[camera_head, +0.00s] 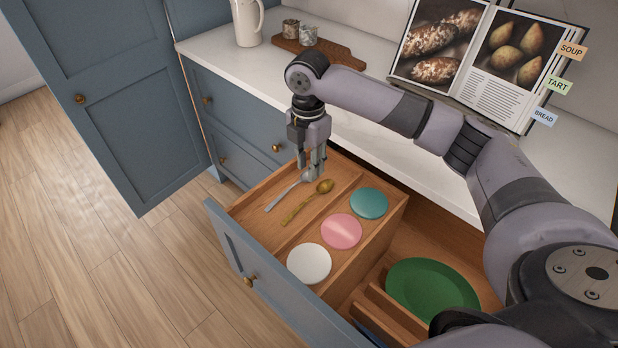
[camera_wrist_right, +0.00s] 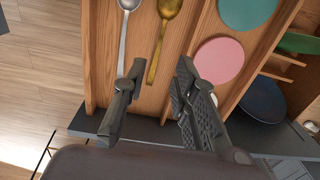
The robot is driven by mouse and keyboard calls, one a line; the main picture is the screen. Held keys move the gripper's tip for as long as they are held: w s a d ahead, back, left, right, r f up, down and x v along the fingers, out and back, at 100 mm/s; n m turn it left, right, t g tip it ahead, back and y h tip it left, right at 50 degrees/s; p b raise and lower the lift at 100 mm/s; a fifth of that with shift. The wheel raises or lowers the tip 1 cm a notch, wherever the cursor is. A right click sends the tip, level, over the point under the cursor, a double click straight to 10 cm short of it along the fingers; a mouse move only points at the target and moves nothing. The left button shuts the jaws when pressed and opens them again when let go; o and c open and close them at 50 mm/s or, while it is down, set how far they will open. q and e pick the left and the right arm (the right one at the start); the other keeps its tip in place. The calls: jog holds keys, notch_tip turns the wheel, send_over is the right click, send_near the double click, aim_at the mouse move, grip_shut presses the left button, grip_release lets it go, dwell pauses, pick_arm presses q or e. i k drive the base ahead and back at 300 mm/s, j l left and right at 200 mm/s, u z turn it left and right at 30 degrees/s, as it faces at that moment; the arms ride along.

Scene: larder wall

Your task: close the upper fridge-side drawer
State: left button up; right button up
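A blue-fronted wooden drawer stands pulled open below the counter; its front (camera_head: 236,250) has a brass knob (camera_head: 250,281). It holds a silver spoon (camera_head: 288,192), a gold spoon (camera_head: 306,203), and teal (camera_head: 369,203), pink (camera_head: 342,231) and white (camera_head: 309,263) discs. My right gripper (camera_head: 313,170) points down over the drawer's back part, by the spoon bowls. The right wrist view shows its fingers (camera_wrist_right: 160,82) apart with nothing held between them. The spoons and discs lie beyond the fingers there. Contact with the drawer cannot be made out. My left gripper is not in view.
Closed blue drawers (camera_head: 236,119) and a tall blue cabinet (camera_head: 140,125) stand to the left. Another open wooden compartment, holding a green plate (camera_head: 432,290), lies to the right. The counter (camera_head: 222,49) bears a jug, a board and an open cookbook (camera_head: 480,65). The floor at left is clear.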

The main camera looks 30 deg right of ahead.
aim_at(254, 242)
jog(key=k+j, duration=0.5)
jog(key=k, duration=0.2)
jog(key=k+j, duration=0.5)
jog(key=k, duration=0.15)
